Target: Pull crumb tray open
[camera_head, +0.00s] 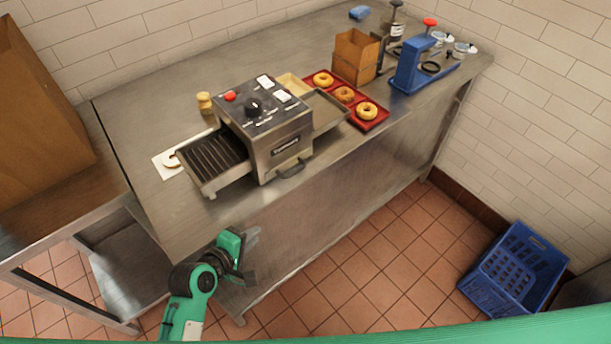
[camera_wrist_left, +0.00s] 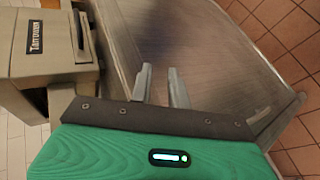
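The steel conveyor toaster (camera_head: 280,140) stands on the counter, with a red button and dark knob on top. The dark crumb tray handle (camera_head: 291,170) sticks out low at its front; the tray body is hidden inside. In the left wrist view the toaster (camera_wrist_left: 35,65) is at the left edge, with the dark handle (camera_wrist_left: 85,35) on its near side. My left gripper (camera_head: 254,246) is below and in front of the counter edge, apart from the handle. In the wrist view its two fingers (camera_wrist_left: 161,86) are apart with nothing between them. My right gripper is not seen.
The steel counter (camera_head: 130,120) carries a red tray (camera_head: 377,122) of bagels, a cardboard box (camera_head: 355,56) and a blue stand (camera_head: 410,68) to the toaster's right. A blue crate (camera_head: 515,270) is on the floor at right. Tiled floor before the counter is clear.

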